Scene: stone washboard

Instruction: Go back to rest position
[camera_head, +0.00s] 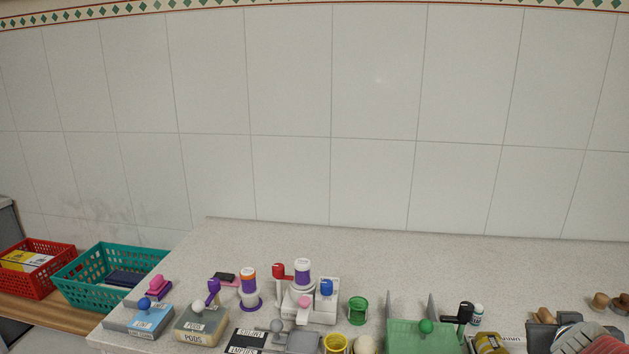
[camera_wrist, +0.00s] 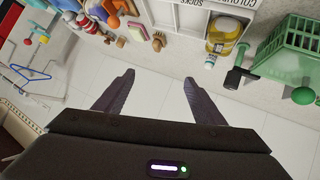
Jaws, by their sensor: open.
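My gripper (camera_wrist: 160,95) shows in the wrist view, with its two dark fingers spread wide apart. Nothing is between the fingers; only pale tiles show behind them. My gripper is not in the head view. In the wrist view the picture is turned, with the counter's things along the top and the tiles beneath them.
The stone counter (camera_head: 350,246) carries several small items along its front, including a green bin (camera_head: 425,338), a green cup (camera_head: 358,310) and a grey-lidded box (camera_head: 200,322). A teal basket (camera_head: 88,285) and a red basket (camera_head: 38,270) stand left. The counter's back strip is clear.

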